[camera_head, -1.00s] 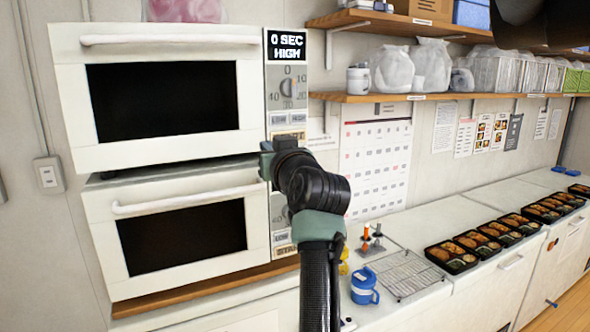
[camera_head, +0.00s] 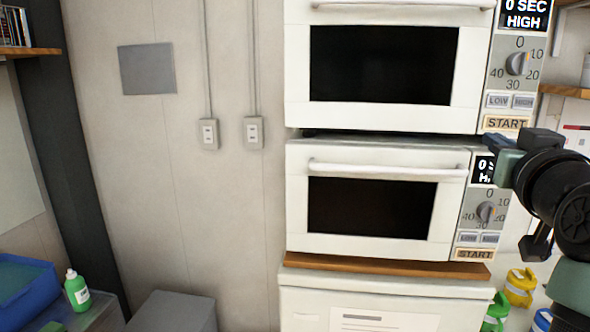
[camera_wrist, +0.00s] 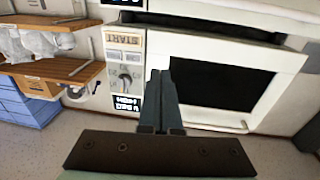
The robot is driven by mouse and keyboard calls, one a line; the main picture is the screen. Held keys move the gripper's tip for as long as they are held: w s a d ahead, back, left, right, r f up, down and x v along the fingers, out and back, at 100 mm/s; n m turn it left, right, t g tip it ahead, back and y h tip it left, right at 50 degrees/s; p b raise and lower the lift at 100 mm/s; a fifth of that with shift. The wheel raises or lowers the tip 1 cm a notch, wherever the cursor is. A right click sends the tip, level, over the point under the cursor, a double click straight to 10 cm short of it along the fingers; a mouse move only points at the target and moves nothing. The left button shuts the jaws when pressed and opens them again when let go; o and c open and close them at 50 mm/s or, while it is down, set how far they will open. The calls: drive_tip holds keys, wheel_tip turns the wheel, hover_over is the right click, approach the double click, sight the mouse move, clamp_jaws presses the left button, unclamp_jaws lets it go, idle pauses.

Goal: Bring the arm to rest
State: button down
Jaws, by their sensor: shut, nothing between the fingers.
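My gripper (camera_head: 497,145) shows at the right of the head view, in front of the microwave control panels. Its dark green fingers point left there. In the wrist view the two fingers (camera_wrist: 162,102) lie together, shut and empty. My arm is bent at the right edge of the head view, and part of it is cut off. The upper microwave (camera_head: 300,65) and lower microwave (camera_head: 297,200) both have closed doors. The gripper covers part of the lower microwave's display. The wrist view shows a microwave upside down behind the fingers, with its START button (camera_wrist: 124,40).
A green bottle (camera_head: 77,290) and blue bin (camera_head: 22,285) stand at the lower left. A grey box (camera_head: 172,312) is beside them. A yellow container (camera_head: 520,287) is below my arm.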

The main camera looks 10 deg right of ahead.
drive_tip(key=s+a+r+n+t+y, duration=0.1)
drive_tip(key=s+a+r+t, duration=0.15)
drive_tip(key=a, duration=0.85)
drive_tip(key=s+a+r+n+t+y, duration=0.15)
drive_tip(key=a+r+t, duration=0.25)
drive_tip(key=a, duration=0.7)
drive_tip(key=s+a+r+n+t+y, duration=0.1)
drive_tip(key=s+a+r+t+y, duration=0.2)
drive_tip(key=s+a, duration=0.7)
drive_tip(key=shift+s+a+r+n+t+y+b, duration=0.4)
drive_tip(key=shift+a+r+y, duration=0.3)
drive_tip(key=shift+a, duration=0.25)
drive_tip(key=shift+r, duration=0.1)
